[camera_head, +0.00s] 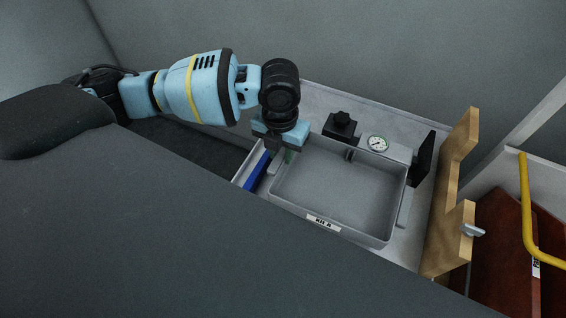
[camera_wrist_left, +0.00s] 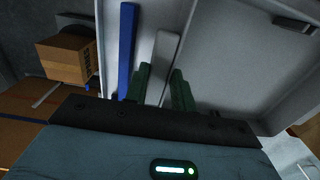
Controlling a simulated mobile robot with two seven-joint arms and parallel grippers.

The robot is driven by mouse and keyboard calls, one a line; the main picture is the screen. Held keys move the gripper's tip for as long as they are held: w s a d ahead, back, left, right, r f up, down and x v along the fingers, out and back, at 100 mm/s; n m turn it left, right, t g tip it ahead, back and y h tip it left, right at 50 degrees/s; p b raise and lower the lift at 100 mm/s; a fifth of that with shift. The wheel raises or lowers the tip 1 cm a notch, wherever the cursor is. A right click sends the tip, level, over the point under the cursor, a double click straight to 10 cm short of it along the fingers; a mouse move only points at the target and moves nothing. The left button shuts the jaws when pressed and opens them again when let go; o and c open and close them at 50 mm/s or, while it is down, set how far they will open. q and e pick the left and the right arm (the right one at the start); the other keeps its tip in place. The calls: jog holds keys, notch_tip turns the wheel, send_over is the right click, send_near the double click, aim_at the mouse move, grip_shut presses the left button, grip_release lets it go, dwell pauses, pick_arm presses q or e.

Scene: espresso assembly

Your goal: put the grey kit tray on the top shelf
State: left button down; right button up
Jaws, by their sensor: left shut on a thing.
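The grey kit tray (camera_head: 340,187), with a "KIT A" label on its front wall, shows in the middle of the head view. Its large compartment looks empty. A blue bar (camera_head: 257,171) lies in the narrow part at its left, and the bar also shows in the left wrist view (camera_wrist_left: 127,50). My left gripper (camera_head: 283,153) reaches down at the tray's left part. In the left wrist view its green fingers (camera_wrist_left: 163,90) are on either side of a light grey strip of the tray, shut on it. I cannot tell whether the tray is clear of the surface. My right gripper is not in view.
A black knob (camera_head: 342,126) and a round gauge (camera_head: 377,143) are just behind the tray. A wooden bracket (camera_head: 452,190) stands to its right, with a yellow rail (camera_head: 526,205) beyond. A cardboard box (camera_wrist_left: 68,58) shows in the left wrist view. No top shelf is identifiable.

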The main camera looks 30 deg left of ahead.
pick_arm(q)
notch_tip(320, 180, down, 5)
jog(key=shift+r, duration=0.1)
dwell(0.3)
jog(key=c, duration=1.2)
grip_release()
jog(key=shift+o, duration=0.2)
notch_tip(320, 180, up, 12)
jog(key=shift+f+p, duration=0.1)
jog(key=shift+p, duration=0.2)
